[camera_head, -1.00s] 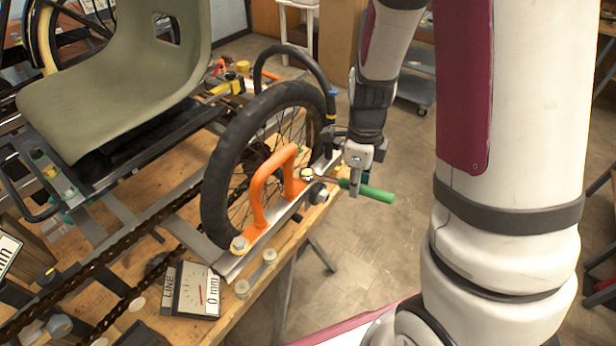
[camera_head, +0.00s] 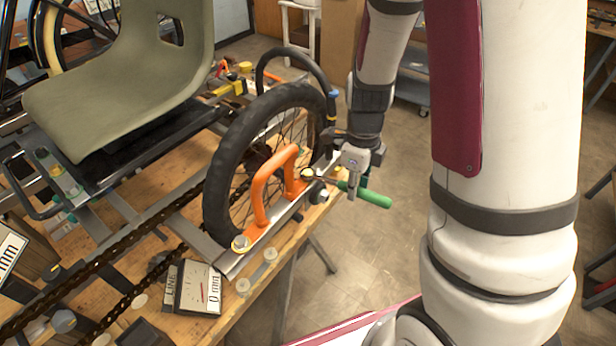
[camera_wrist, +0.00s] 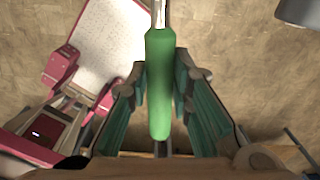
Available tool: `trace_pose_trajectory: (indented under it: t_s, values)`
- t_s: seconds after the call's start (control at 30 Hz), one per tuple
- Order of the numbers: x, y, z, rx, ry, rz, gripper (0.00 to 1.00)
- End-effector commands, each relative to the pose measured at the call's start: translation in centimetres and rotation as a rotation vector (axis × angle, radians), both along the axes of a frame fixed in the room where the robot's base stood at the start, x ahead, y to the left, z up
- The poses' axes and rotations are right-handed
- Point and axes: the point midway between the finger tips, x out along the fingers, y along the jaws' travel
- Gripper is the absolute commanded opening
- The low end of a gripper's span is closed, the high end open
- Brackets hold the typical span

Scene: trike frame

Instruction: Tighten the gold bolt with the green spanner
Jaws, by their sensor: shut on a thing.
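The green spanner has a green handle (camera_head: 372,197) and a thin metal shaft (camera_head: 328,181). Its far end reaches to a gold-topped bolt (camera_head: 307,173) by the far foot of the orange handle; whether its jaw is seated around the bolt I cannot tell. My gripper (camera_head: 352,186) is shut on the spanner, to the right of the bolt and past the bench edge. In the wrist view the green handle (camera_wrist: 160,85) lies between the two green-padded fingers, with its shaft leaving the top of the picture. The bolt is out of that view.
The orange handle (camera_head: 262,195) stands on a metal rail beside the black-tyred wheel (camera_head: 222,190). The trike seat (camera_head: 120,80) is at left. Open floor lies right of the bench.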

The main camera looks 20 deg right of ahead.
Motion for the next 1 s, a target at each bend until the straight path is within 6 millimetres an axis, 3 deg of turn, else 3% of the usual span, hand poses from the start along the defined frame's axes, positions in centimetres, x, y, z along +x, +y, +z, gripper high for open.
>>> trace_pose_trajectory:
  t_s: [1.0]
  values:
    - [-0.9, 1.3, 0.0, 0.001, -0.001, -0.124, 0.0]
